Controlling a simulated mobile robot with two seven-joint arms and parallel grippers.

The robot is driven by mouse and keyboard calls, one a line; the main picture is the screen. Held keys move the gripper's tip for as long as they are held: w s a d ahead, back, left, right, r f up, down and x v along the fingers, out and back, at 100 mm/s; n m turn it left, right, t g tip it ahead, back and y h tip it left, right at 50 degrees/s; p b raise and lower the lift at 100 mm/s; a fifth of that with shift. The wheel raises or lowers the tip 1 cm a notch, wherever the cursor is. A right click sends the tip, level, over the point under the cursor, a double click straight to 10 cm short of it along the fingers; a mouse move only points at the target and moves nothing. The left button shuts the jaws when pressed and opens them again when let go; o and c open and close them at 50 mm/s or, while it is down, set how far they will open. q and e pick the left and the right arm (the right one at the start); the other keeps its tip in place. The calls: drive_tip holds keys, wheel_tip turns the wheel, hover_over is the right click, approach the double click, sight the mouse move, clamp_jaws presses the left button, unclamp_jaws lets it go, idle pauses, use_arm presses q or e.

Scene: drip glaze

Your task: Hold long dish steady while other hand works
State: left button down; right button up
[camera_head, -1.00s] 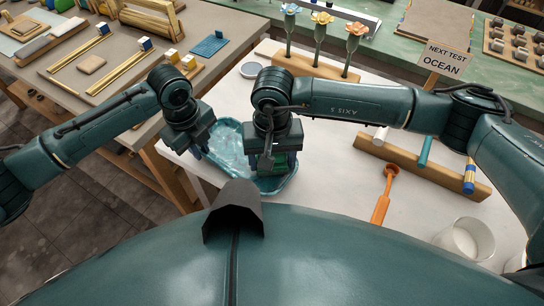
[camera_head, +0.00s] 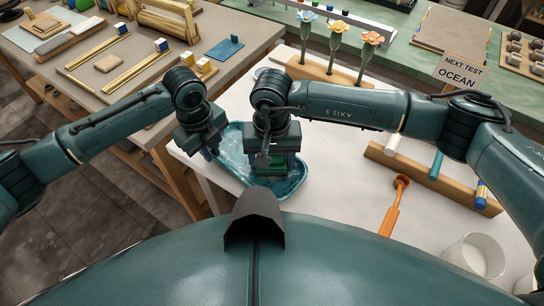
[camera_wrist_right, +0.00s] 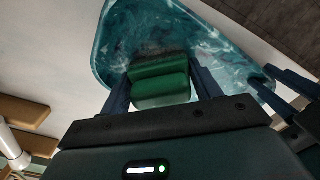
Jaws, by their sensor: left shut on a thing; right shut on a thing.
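The long dish (camera_head: 230,139) is a blue-green, marbled tray on the white table. It also shows in the right wrist view (camera_wrist_right: 118,30). My left gripper (camera_head: 213,154) is shut on the dish's rim at its left end; its fingers show at the dish's edge in the right wrist view (camera_wrist_right: 275,85). My right gripper (camera_head: 270,165) is over the dish, shut on a green block (camera_head: 266,170). In the right wrist view the green block (camera_wrist_right: 160,82) sits between the two fingers above the dish's floor. The wrist hides part of the dish in the head view.
An orange-handled tool (camera_head: 394,205) lies to the right on the white table. A wooden rack (camera_head: 430,178) with rods and a white cup (camera_head: 474,255) stand further right. Flower-topped stems (camera_head: 335,45) stand in a wooden block behind. The table's left edge is close to the dish.

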sight(284, 171)
drive_tip(key=shift+f, duration=0.25)
idle(0.3)
drive_tip(key=shift+w+a, duration=0.75)
drive_tip(key=shift+a, duration=0.15)
drive_tip(key=shift+s+d, duration=0.95)
drive_tip(key=shift+d, duration=0.2)
drive_tip(key=shift+s+d, duration=0.8)
drive_tip(key=shift+d, duration=0.25)
drive_tip(key=shift+w+a, duration=1.1)
drive_tip(key=shift+a, duration=0.05)
